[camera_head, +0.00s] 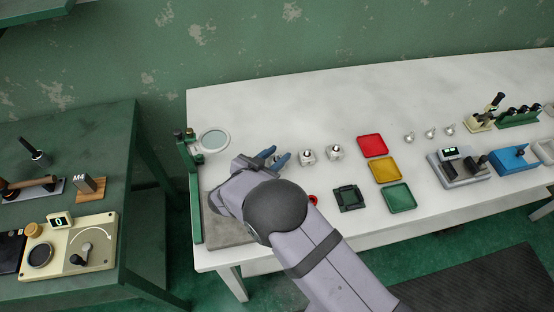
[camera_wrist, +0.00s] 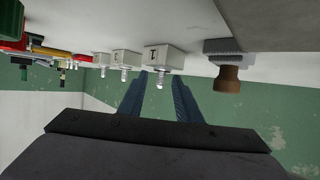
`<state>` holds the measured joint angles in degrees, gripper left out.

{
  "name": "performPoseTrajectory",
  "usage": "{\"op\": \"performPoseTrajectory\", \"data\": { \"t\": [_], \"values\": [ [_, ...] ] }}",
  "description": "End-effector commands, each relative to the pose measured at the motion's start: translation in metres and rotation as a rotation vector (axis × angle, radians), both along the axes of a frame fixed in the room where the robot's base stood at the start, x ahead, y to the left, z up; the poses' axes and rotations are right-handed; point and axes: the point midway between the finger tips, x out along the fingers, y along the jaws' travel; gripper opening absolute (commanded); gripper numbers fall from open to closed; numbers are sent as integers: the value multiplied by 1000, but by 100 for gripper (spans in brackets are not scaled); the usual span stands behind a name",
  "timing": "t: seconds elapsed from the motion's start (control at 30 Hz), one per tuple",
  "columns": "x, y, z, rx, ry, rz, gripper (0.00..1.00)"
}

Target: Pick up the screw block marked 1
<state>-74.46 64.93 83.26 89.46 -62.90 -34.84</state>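My gripper (camera_wrist: 160,80) is open and empty, with its two blue fingers apart. In the wrist view, which looks upside down, the nearest white screw block (camera_wrist: 170,57) carries a dark mark that reads like 1. Its metal screw shows between the fingertips, and the fingers do not visibly grip it. Two more screw blocks, a middle one (camera_wrist: 127,58) and a farther one (camera_wrist: 103,59), stand in a row to its left; their marks are too small to read. In the head view my gripper (camera_head: 274,157) is left of two white blocks (camera_head: 307,158) (camera_head: 335,153); the nearest block is not clearly visible there.
A brown-handled tool with a grey ribbed base (camera_wrist: 228,75) stands close beside the right finger in the wrist view. Red (camera_head: 372,146), yellow (camera_head: 384,170) and green (camera_head: 399,197) trays lie right of the blocks. A green-framed magnifier (camera_head: 213,140) stands at left.

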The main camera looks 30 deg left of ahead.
Motion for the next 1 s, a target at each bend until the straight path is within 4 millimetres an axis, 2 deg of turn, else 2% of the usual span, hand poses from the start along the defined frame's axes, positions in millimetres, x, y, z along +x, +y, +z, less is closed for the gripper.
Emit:
{"op": "performPoseTrajectory", "data": {
  "t": [0.27,0.4,0.8,1.0],
  "values": [
    [2,0,-1,1,0,1,31],
    [2,0,-1,1,0,1,0],
    [2,1,2,3,-3,0,0],
    [3,1,16,5,-4,0,0]
  ]
}}
